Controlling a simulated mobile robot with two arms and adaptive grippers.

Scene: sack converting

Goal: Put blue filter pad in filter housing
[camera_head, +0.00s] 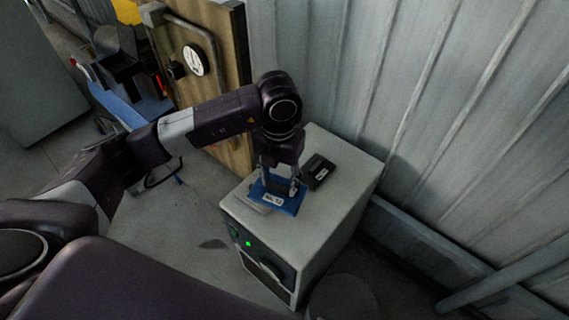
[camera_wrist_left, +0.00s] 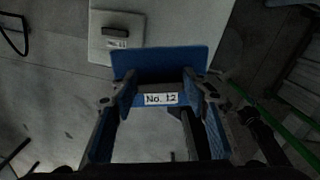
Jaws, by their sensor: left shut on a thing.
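My left gripper (camera_head: 277,188) points down over a grey cabinet and is shut on the blue filter pad (camera_head: 286,205). The pad is a flat blue slab with a white label. In the left wrist view the pad (camera_wrist_left: 160,62) lies between and beyond the fingers, and its label reads "No. 12". Whether the pad touches the cabinet top is hard to tell. A pale flat plate (camera_head: 250,197) is partly hidden beside the pad; a pale plate with a dark handle (camera_wrist_left: 112,42) shows in the left wrist view. I cannot clearly identify the filter housing. My right gripper is out of view.
The grey cabinet (camera_head: 345,195) has a dark front panel with a green light (camera_head: 248,243). A black box (camera_head: 319,172) lies on its top, right of the pad. A corrugated wall (camera_head: 430,100) stands behind. A wooden panel with a gauge (camera_head: 193,60) stands at the upper left.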

